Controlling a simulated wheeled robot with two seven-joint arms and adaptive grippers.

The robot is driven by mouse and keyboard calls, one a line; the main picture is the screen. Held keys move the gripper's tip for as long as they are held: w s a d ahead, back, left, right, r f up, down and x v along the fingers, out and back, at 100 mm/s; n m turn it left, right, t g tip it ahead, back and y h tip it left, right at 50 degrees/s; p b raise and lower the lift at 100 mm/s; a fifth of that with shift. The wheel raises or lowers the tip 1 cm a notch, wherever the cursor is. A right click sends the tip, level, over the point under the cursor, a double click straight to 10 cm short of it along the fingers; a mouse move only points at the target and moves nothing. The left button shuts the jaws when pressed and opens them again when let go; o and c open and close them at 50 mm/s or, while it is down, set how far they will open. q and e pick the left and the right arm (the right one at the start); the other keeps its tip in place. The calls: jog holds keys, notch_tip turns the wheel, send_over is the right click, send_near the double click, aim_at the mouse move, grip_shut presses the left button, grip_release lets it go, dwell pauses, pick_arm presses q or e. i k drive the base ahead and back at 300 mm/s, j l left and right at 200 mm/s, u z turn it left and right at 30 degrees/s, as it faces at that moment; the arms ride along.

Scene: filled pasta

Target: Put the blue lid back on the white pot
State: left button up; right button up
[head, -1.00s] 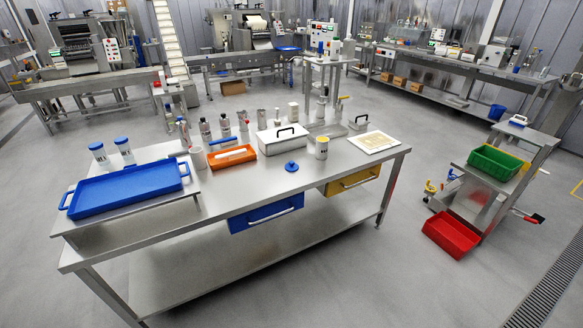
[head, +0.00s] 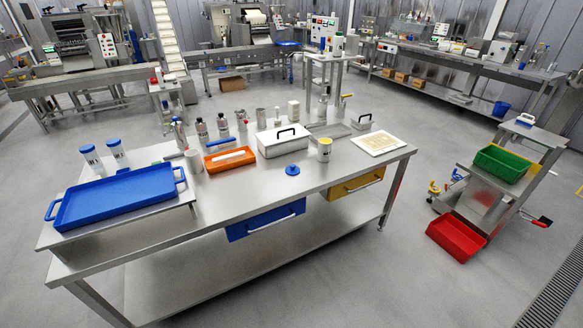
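The blue lid (head: 292,170) lies flat on the steel table, a small round disc with a knob on top. The white pot (head: 324,151) stands upright and open-topped to the right of the lid and a little behind it, with a dark label on its side. The two are apart. Neither of my grippers shows in the head view.
The steel table (head: 240,192) also carries a blue tray (head: 118,199), an orange tray (head: 229,159), a white box with a black handle (head: 282,141) and a pale board (head: 377,143). Bare tabletop lies in front of the lid. A trolley with green (head: 501,163) and red bins (head: 456,240) stands to the right.

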aim_at(324, 143)
jog(key=i+u, duration=0.1)
jog(key=i, duration=1.6)
